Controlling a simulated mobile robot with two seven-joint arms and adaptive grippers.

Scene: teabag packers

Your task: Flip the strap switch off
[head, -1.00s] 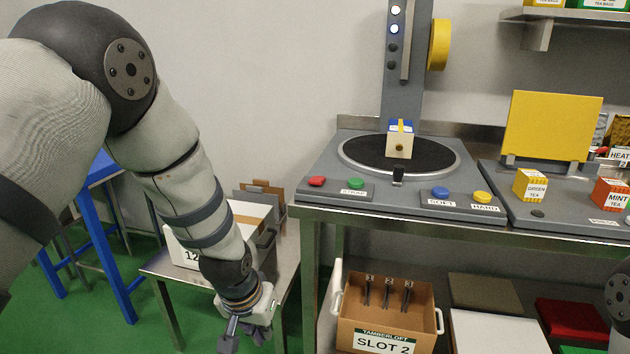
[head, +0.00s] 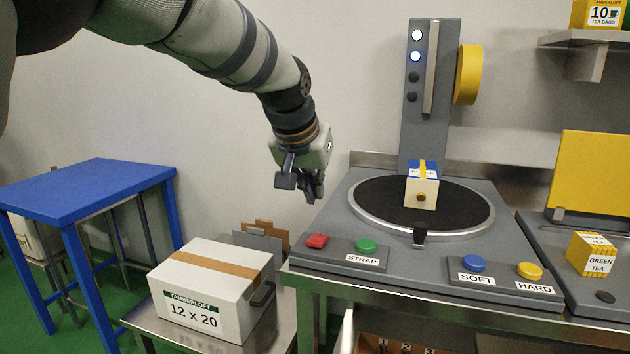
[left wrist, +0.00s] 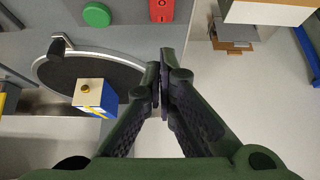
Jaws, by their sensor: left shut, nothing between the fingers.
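My right gripper is not in view.
A blue, white and yellow box (head: 421,192) stands on the black turntable (head: 375,205) before a grey column (head: 430,110). Blue (head: 474,263) and yellow (head: 530,270) buttons sit further right. A white carton (head: 215,285) lies on a low table at left.

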